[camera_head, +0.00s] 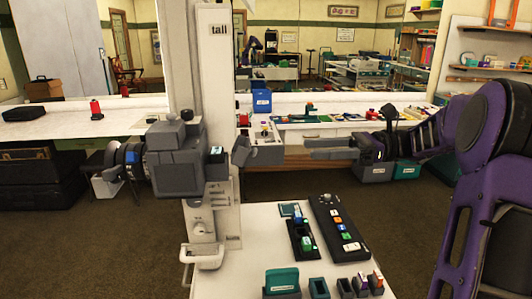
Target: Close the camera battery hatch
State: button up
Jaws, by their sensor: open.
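A dark grey camera (174,165) with its lens facing left stands against the white column. A dark block with a pale teal label (217,154) shows at its right side. A grey panel, which looks like the battery hatch (259,153), stands out to the right of the camera, swung open. Its hinge is hard to make out. My gripper (309,149) reaches in from the right with its fingers pointing left. It is open and empty, and its tips look a little right of the hatch. I cannot tell the gap in depth.
The white column (215,90) rises behind the camera. A white table (262,240) below holds a black button panel (338,228), a dark tray (302,240), a teal block (282,280) and small dark holders. A cluttered counter (300,124) runs behind my gripper.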

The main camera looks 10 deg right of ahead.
jog(key=b, duration=0.1)
send_near(245, 151)
jog(key=w+a+f, duration=0.1)
jog(key=w+a, duration=0.2)
jog(key=a, duration=0.2)
jog(key=shift+a+f, duration=0.25)
jog(key=shift+a, duration=0.1)
grip_shut()
